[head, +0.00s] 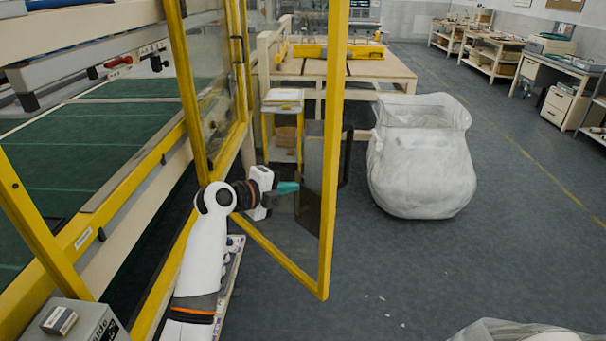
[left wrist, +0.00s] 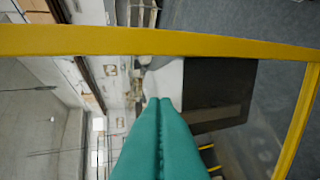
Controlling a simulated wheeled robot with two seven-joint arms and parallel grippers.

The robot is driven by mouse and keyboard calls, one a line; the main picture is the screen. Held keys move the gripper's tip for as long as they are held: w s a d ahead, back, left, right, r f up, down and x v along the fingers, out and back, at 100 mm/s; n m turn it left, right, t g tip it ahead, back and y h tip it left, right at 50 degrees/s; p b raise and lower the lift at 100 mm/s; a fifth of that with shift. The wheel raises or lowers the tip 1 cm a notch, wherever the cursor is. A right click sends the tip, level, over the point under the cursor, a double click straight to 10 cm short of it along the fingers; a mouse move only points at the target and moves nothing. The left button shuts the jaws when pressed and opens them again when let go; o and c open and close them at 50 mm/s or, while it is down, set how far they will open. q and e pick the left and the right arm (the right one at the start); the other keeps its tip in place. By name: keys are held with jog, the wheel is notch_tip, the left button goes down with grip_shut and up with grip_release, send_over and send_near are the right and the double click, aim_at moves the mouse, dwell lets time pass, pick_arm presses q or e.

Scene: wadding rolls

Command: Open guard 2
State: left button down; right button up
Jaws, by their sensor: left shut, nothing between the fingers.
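A yellow-framed guard with a clear pane stands out from the machine at an angle, partly swung open; its free upright (head: 329,170) is toward the middle of the head view. I see no number on it. My left gripper (head: 290,187) has teal fingers, shut and empty, pointing right within the outline of this frame. Whether the fingertips touch the pane I cannot tell. In the left wrist view the shut fingers (left wrist: 160,104) point toward a yellow frame bar (left wrist: 165,43) crossing the picture. My right gripper is out of view.
A yellow machine rail (head: 120,200) and green bed (head: 75,145) lie to the left. A large white bag (head: 420,165) stands on the floor right of the guard. A grey box (head: 85,322) is at the lower left. The floor (head: 400,260) between guard and bag is mostly clear.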

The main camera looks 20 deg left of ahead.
aim_at(313, 179)
pick_arm(q)
jog(key=w+d+p, duration=0.1)
jog(key=w, duration=0.1)
jog(key=w+d+p, duration=0.1)
jog(key=w, duration=0.1)
jog(key=shift+d+f, duration=0.1)
jog(key=shift+w+d+f, duration=0.1)
jog(key=shift+w, duration=0.05)
jog(key=shift+d, duration=0.1)
